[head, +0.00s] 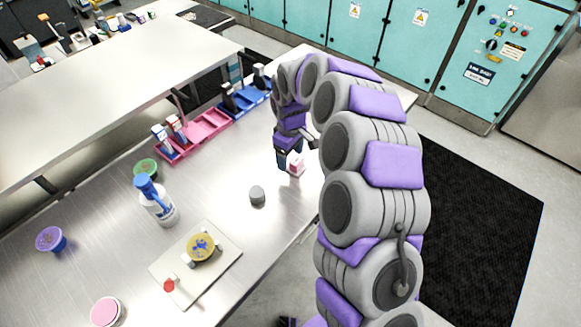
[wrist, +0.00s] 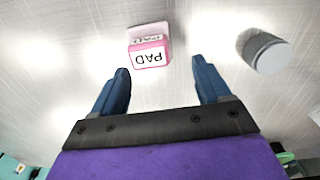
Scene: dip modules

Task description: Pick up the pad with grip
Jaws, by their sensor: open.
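The pad (wrist: 149,53) is a small pink and white block with "PAD" printed on it. In the wrist view it sits on the metal table, beyond my fingertips and a little left of the middle of the gap. In the head view the pad (head: 296,167) is just beside my gripper (head: 283,163), toward the table's right edge. In the wrist view my gripper (wrist: 163,82) is open, with two blue fingers apart and nothing between them. No contact with the pad shows.
A grey cylinder (head: 257,195) stands on the table near the pad; the wrist view shows it right of the fingers. Pink (head: 205,130) and blue (head: 245,97) racks stand behind.

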